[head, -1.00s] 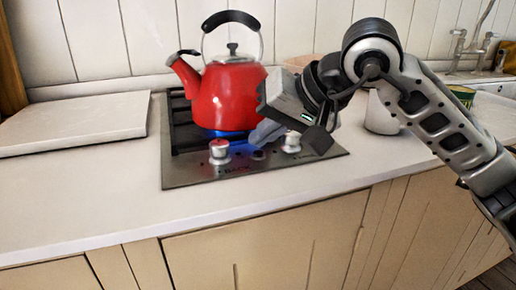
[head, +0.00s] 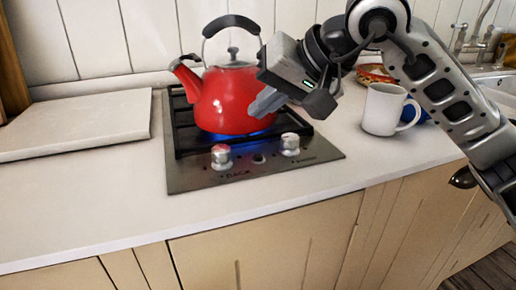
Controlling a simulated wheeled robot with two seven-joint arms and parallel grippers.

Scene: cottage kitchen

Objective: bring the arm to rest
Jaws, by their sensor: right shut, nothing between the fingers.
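My right arm comes in from the right side of the head view. Its gripper (head: 264,104) is shut and empty, in front of the right side of the red kettle (head: 225,97) as seen here. I cannot tell whether the fingers touch the kettle. The kettle stands upright on the black and steel hob (head: 200,180), with a blue flame (head: 262,134) glowing under it. Two silver knobs, the left knob (head: 221,156) and the right knob (head: 290,144), stand on the hob's front strip, below the gripper. My left gripper is not in view.
A white mug (head: 384,109) stands on the counter right of the hob, beside my arm. Behind it are a patterned bowl (head: 374,74) and a partly hidden blue thing. A white board (head: 75,124) lies at left. The front counter (head: 110,215) is clear.

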